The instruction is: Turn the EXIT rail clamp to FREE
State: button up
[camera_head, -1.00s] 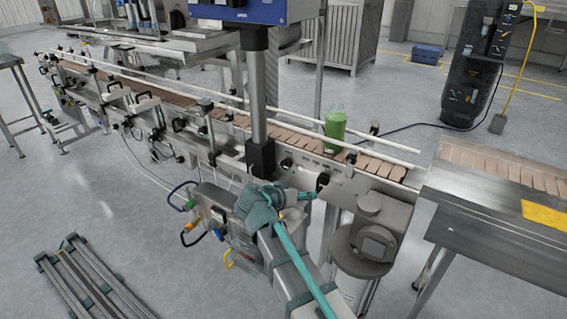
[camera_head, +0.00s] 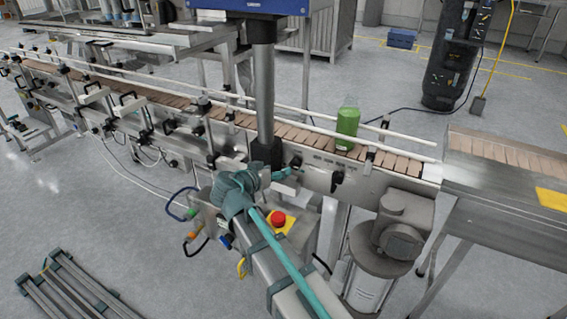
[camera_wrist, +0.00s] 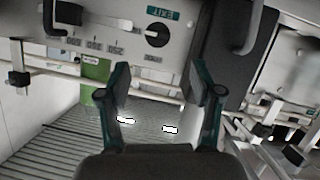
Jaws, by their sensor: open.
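In the wrist view a dark green EXIT label (camera_wrist: 162,13) sits on a grey panel. A round black knob (camera_wrist: 158,34) is just below it, with a light mark across its face; I cannot read a FREE marking. My gripper (camera_wrist: 158,82) is open and empty, its two fingers apart below the knob in the picture and not touching it. In the head view my gripper (camera_head: 284,174) is at the conveyor's front side panel, close to a dark knob (camera_head: 296,162). A second black knob (camera_head: 337,181) is on the panel to the right.
A scale with numbers (camera_wrist: 100,46) and a curved grey handle (camera_wrist: 245,30) flank the knob. A red emergency button (camera_head: 278,217) is beside my arm. A motor (camera_head: 395,235) hangs below the conveyor's right end.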

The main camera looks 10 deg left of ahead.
aim_at(294, 165)
jog(key=x, duration=1)
jog(key=shift+w+d, duration=0.15)
jog(key=shift+d, duration=0.1)
jog(key=c, duration=1.1)
jog(key=shift+f, duration=0.1)
jog(key=shift+c, duration=0.2)
